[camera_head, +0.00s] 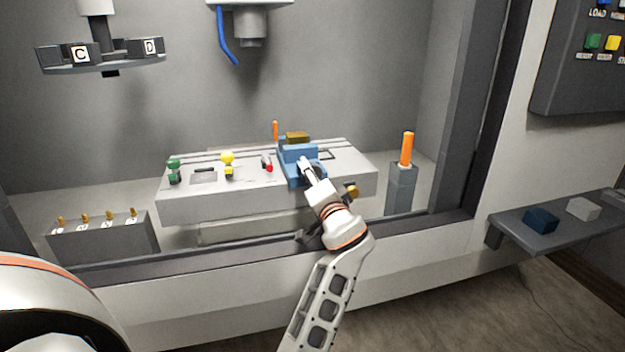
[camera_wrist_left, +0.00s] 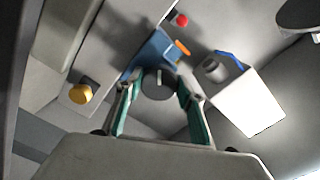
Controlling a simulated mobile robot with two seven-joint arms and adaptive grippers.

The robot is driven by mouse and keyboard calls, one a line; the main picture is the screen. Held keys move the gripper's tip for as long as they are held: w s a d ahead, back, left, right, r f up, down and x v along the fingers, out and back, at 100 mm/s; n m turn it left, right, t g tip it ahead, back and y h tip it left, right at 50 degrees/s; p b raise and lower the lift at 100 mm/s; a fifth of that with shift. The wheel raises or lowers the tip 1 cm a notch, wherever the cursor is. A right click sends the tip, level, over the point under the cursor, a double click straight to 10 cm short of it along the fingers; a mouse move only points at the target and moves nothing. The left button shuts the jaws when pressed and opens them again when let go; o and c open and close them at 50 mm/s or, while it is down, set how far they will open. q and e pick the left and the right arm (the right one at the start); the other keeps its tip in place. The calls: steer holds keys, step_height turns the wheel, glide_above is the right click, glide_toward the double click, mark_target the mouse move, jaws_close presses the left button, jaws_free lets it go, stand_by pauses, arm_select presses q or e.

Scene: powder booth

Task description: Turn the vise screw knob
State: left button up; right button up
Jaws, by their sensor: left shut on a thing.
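The blue vise (camera_head: 300,153) sits on the grey machine table, right of its middle. It also shows in the left wrist view (camera_wrist_left: 150,50). My left gripper (camera_head: 309,172) reaches it from the front. In the left wrist view, a dark round knob (camera_wrist_left: 158,84) with a pale mark lies between the two teal fingers of my left gripper (camera_wrist_left: 158,92), which is shut on it. The head view hides the knob behind the gripper. My right gripper is not in view.
The grey table (camera_head: 235,200) carries a yellow-topped part (camera_head: 228,158), a green-topped part (camera_head: 174,165) and a red ball (camera_head: 269,168). A brass knob (camera_head: 352,190) is close right of my wrist. An orange rod (camera_head: 406,149) stands on a post at right. The booth sill (camera_head: 420,228) runs below my arm.

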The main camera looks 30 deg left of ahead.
arm_select(q)
steer(key=shift+f, duration=0.1)
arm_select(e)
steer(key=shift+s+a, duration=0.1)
arm_select(q)
steer(key=o, duration=1.1)
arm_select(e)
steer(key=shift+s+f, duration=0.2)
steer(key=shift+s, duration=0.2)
